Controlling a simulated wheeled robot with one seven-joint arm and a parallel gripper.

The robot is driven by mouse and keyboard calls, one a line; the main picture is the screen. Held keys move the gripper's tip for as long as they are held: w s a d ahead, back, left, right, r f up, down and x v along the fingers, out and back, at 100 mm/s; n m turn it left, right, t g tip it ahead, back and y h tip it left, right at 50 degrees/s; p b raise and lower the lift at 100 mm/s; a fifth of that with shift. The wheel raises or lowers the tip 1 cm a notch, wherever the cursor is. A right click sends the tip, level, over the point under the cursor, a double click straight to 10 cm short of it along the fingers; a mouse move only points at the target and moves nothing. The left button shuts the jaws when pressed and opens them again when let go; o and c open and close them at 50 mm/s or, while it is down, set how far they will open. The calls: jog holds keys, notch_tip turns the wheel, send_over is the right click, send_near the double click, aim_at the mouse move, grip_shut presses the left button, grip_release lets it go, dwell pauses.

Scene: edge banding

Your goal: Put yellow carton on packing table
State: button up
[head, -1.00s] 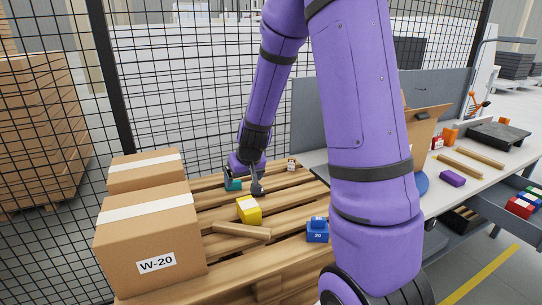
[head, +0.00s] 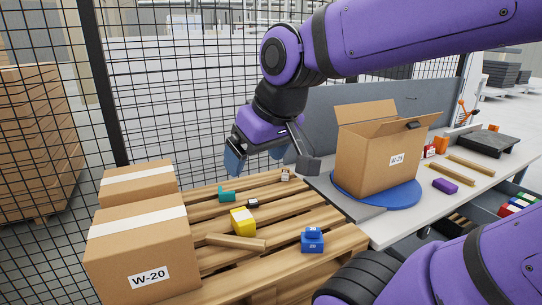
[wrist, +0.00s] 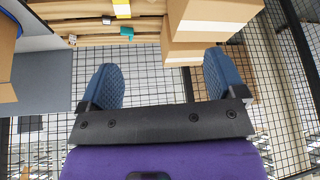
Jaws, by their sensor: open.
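The yellow carton (head: 243,221) with a white band lies on the wooden pallet (head: 335,238), left of a blue block. It also shows at the top edge of the wrist view (wrist: 121,8). My gripper (head: 270,165) is open and empty, raised above the back of the pallet and apart from the carton. Its two blue-padded fingers are spread in the wrist view (wrist: 163,85). The packing table (head: 390,228) stands to the right of the pallet; an open box labelled W-25 (head: 375,165) stands on a blue disc on it.
Two closed cardboard boxes, one marked W-20 (head: 145,250), stand on the pallet's left. A blue block (head: 312,241), a wooden stick (head: 236,242), a teal piece (head: 227,194) and small blocks lie around the carton. A mesh fence (head: 190,110) runs behind.

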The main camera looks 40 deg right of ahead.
jog(key=shift+o, duration=0.4)
jog(key=s, duration=0.3)
jog(key=shift+s+r, duration=0.2)
jog(key=shift+r, duration=0.15)
jog(key=m+h, duration=0.1)
jog(key=m, duration=0.2)
send_over(243, 216)
jog(key=s, duration=0.3)
jog(key=shift+g, duration=0.4)
jog(key=f, duration=3)
jog(key=shift+s+a, duration=0.1)
jog(key=shift+a, duration=0.25)
jog(key=x, duration=0.4)
jog(key=shift+d+f, duration=0.2)
jog(key=shift+x, duration=2.85)
jog(key=shift+w+a+f, duration=0.1)
jog(key=shift+w+f, duration=0.3)
jog(key=shift+f, duration=0.25)
